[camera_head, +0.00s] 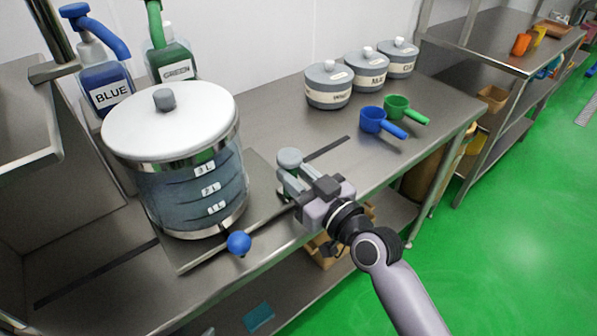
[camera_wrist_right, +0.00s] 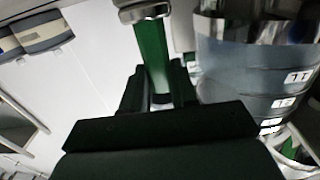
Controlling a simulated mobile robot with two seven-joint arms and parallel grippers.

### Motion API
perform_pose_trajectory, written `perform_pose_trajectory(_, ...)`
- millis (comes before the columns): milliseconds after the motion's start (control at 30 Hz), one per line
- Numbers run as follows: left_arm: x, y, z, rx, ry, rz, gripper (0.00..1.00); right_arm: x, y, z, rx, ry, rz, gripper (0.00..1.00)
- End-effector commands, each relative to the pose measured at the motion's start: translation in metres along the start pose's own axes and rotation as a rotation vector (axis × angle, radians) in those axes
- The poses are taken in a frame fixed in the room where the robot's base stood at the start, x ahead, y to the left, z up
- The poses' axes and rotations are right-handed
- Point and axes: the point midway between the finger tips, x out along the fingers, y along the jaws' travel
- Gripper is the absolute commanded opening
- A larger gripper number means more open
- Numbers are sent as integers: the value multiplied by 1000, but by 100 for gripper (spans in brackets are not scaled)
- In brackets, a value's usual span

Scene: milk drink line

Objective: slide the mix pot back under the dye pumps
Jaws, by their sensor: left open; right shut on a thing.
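The mix pot (camera_head: 190,190) is a clear vessel with litre marks, steel bands and a white lid (camera_head: 170,120) with a grey knob. It stands upright on a steel plate (camera_head: 262,182) in front of the blue dye pump (camera_head: 103,85) and the green dye pump (camera_head: 170,55). My right gripper (camera_head: 292,178) is shut on a grey-capped upright handle (camera_head: 289,157) just right of the pot. The right wrist view shows the pot (camera_wrist_right: 250,75) upside down beside my dark fingers (camera_wrist_right: 160,95); the grip itself is partly hidden. My left gripper is out of view.
A blue ball knob (camera_head: 238,243) sticks out at the plate's front. Several lidded grey jars (camera_head: 328,85) stand at the back, with a blue scoop (camera_head: 373,119) and a green scoop (camera_head: 397,107) before them. Bare bench (camera_head: 280,120) lies between pot and jars.

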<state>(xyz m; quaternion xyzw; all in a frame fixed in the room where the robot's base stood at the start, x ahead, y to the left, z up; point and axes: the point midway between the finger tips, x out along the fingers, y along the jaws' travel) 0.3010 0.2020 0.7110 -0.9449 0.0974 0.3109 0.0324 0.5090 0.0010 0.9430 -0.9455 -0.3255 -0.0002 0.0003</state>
Motion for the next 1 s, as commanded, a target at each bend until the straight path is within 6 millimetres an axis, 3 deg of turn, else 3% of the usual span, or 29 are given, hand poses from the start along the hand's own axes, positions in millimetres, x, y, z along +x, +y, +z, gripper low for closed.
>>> perform_pose_trajectory(67, 0, 0, 0, 0, 0, 1, 46, 1, 0, -3, 0, 7, 0, 0)
perform_pose_trajectory(100, 0, 0, 0, 0, 0, 1, 46, 1, 0, -3, 0, 7, 0, 37)
perform_pose_trajectory(167, 0, 1, 0, -1, 0, 1, 46, 1, 0, -3, 0, 7, 1, 53)
perform_pose_trajectory(567, 0, 1, 0, -1, 0, 1, 46, -6, 0, 0, -1, 2, 1, 53)
perform_pose_trajectory(1000, 3, 0, 4, 0, 0, 1, 46, -61, 0, 0, -2, 3, 0, 53)
